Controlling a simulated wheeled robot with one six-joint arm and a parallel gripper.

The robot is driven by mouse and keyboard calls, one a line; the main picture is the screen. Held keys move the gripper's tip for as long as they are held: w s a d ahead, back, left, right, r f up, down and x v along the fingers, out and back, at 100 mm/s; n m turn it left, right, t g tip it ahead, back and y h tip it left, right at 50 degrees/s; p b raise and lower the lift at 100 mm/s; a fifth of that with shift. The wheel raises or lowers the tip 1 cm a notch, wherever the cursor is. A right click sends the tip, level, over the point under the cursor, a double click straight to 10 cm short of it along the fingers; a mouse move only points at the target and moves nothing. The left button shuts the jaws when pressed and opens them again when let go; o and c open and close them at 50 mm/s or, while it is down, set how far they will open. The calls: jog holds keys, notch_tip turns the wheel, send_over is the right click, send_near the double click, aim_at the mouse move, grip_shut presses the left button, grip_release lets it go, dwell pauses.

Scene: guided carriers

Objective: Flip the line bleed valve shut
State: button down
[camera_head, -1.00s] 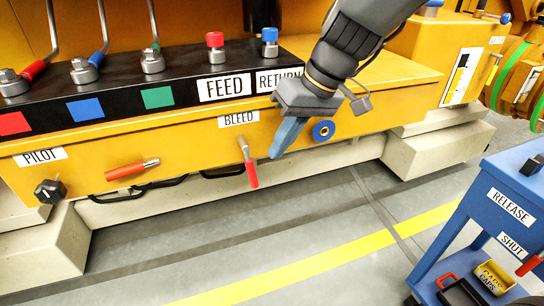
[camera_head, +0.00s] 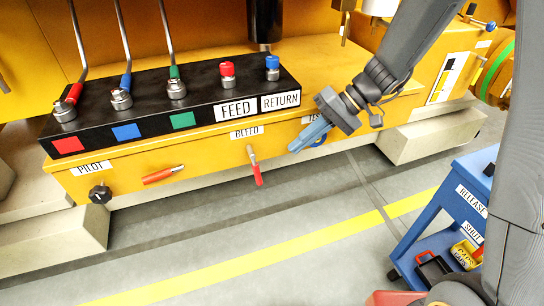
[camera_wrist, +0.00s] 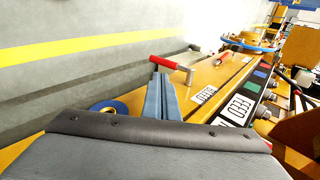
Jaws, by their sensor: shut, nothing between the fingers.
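The bleed valve (camera_head: 255,166) is a metal stem with a red lever, under the BLEED label (camera_head: 246,132) on the yellow block's front. In the head view its lever hangs down, tilted slightly right. In the wrist view the red lever (camera_wrist: 167,63) sticks out from the block just beyond the fingertips. My gripper (camera_head: 293,150) has blue fingers, shut and empty, to the right of the lever and apart from it in the head view. The blue fingers also show in the wrist view (camera_wrist: 157,76).
Left of the valve are another red handle (camera_head: 160,176) and the black PILOT knob (camera_head: 100,194). A blue round fitting (camera_head: 319,140) sits behind my gripper. A black panel (camera_head: 150,118) with levers and caps lies above. A blue cart (camera_head: 455,195) stands right. The floor in front is clear.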

aim_at(255, 167)
jog(key=p+x, duration=0.3)
jog(key=x, duration=0.7)
dwell(0.3)
